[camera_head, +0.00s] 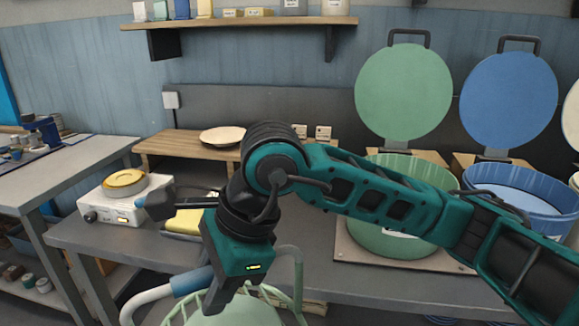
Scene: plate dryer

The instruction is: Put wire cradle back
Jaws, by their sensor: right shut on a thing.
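The wire cradle, with pale green bars (299,275), is at the bottom centre, in front of the bench. Its lower part is cut off by the picture edge. My right arm reaches in from the right and bends down, and its teal right gripper (222,303) points down over the cradle. The gripper is shut on the cradle; the contact itself is mostly hidden. A green round tub (385,243) with its lid (403,92) raised stands on the bench behind my forearm, which covers part of it. My left gripper is not in view.
A blue tub (530,190) with a raised blue lid (508,98) stands at the right. A white device (120,218) with a yellow top is on the bench's left. A pale plate (222,136) lies on a wooden riser (170,148). A wall shelf (240,23) is above.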

